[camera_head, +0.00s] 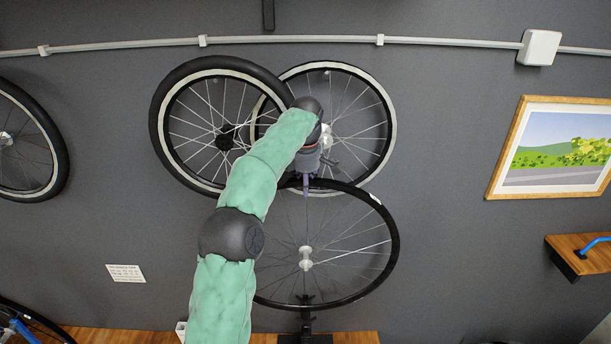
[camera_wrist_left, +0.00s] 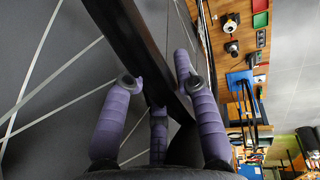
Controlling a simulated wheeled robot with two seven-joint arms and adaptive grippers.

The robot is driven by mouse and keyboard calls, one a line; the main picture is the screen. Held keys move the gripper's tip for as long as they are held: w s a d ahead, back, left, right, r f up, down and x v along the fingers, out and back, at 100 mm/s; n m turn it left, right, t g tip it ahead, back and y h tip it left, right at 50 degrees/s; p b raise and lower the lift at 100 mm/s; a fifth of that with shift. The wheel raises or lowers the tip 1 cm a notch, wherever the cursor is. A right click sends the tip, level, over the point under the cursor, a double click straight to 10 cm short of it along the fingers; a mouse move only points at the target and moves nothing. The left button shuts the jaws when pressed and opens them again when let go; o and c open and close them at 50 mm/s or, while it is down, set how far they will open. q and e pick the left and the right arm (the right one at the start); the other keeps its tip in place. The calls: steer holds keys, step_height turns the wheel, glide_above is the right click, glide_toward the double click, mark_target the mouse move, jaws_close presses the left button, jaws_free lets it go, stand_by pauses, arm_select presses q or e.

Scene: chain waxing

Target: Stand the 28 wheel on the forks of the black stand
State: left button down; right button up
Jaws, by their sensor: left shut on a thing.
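The wheel I take as the 28 wheel (camera_head: 394,241) has a bare black rim, thin spokes and a pale hub, and appears upright, face on, in the middle of the head view. My left gripper (camera_head: 307,186) is shut on the top of its rim. In the left wrist view the purple fingers (camera_wrist_left: 158,95) close around the black rim (camera_wrist_left: 130,42). The black stand (camera_head: 306,325) is at the bottom, at the wheel's lower edge. I cannot tell whether the wheel touches its forks. My right gripper is not in view.
Two wheels, one with a black tyre (camera_head: 163,128) and one with a pale rim (camera_head: 389,118), hang on the grey wall behind my arm. Another wheel (camera_head: 58,150) is at left. A framed picture (camera_head: 550,148) and wooden shelf (camera_head: 573,243) are at right.

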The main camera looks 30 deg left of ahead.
arm_select(q)
glide_above(306, 254)
step_height(306, 254, down, 14)
step_height(306, 254, down, 15)
steer(key=b, duration=0.6)
steer(key=shift+s+f, duration=0.1)
steer(key=shift+f+b, duration=1.3)
steer(key=shift+b, duration=0.05)
steer(key=c, duration=0.9)
jaws_free()
steer(key=shift+s+r, duration=0.15)
steer(key=r, duration=0.3)
steer(key=s+d+r, duration=0.1)
steer(key=r, duration=0.3)
steer(key=s+r, duration=0.1)
steer(key=r, duration=0.3)
steer(key=shift+d+r, duration=0.15)
steer(key=shift+r, duration=0.05)
